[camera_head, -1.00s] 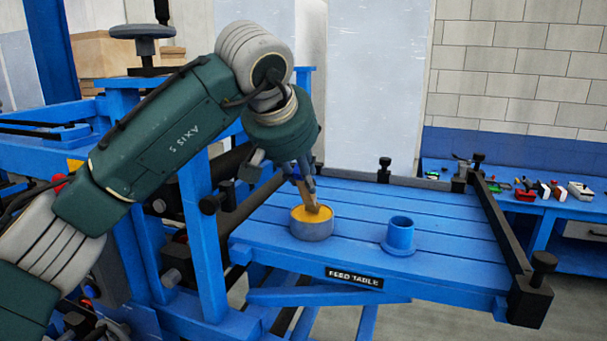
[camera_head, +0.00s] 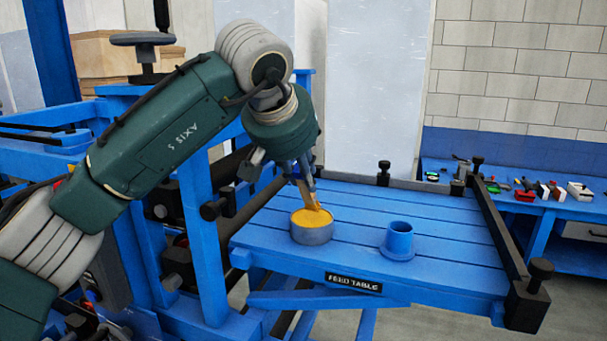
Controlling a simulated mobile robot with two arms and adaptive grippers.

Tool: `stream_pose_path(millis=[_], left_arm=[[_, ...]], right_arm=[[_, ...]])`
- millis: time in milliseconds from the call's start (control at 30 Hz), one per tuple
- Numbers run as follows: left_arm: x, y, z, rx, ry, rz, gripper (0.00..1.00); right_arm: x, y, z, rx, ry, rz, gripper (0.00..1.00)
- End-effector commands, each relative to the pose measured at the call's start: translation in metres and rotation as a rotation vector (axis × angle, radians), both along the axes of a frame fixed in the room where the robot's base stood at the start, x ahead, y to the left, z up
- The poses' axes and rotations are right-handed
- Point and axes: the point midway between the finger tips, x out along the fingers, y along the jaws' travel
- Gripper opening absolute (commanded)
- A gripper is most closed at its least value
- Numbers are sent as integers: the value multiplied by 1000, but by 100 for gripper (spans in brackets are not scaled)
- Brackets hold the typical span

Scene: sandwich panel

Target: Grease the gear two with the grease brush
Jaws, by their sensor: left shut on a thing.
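My left gripper (camera_head: 303,178) is shut on the grease brush (camera_head: 309,196) and points down over the feed table. The brush is tilted, with its lower end at the yellow grease in a round grey tin (camera_head: 312,236). I cannot tell how deep the bristles sit in the grease. The tin stands on the blue feed table (camera_head: 450,262). No part that I can clearly identify as gear two shows. My right gripper is not in view.
A blue flanged cup (camera_head: 399,240) stands on the table right of the tin. Black rails and knobs (camera_head: 540,272) edge the table's right side. A blue bench (camera_head: 560,205) with several small items stands behind at right. Blue machine frame (camera_head: 200,240) rises at left.

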Motion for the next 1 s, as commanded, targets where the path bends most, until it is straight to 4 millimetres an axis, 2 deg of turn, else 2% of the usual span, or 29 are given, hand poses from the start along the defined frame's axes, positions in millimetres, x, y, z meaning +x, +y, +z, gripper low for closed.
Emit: stream_pose_path(millis=[33, 367, 600, 1000], left_arm=[[0, 0, 9, 1, -2, 1, 0], [0, 0, 35, 0, -2, 0, 0], [0, 0, 51, -1, -3, 1, 0], [0, 0, 54, 0, -2, 0, 0]], right_arm=[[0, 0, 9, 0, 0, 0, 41], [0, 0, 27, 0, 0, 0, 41], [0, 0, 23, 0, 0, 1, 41], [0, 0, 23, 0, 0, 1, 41]])
